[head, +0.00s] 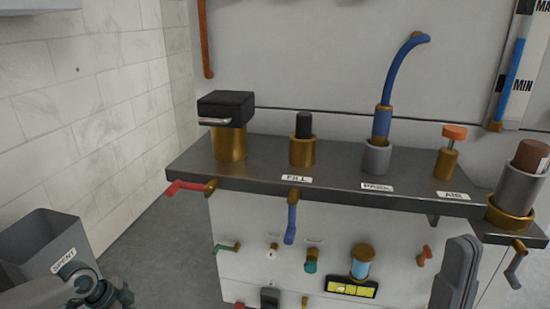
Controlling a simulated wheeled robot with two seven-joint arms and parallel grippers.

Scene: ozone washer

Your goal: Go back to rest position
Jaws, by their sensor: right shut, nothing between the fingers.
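My right gripper (462,245) stands at the lower right, in front of the bench cabinet's face, pointing up. It is shut and empty, with no object in its fingers. It appears apart from the bench fittings. Part of my left arm (60,292) comes in at the lower left corner, in front of the grey SPENT bin (45,240). My left gripper's fingers are not visible.
A blue hose (393,80) rises from the PARK holder. A red lever (187,187) and blue lever (291,222) stick out in front. Open floor lies between bin and cabinet.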

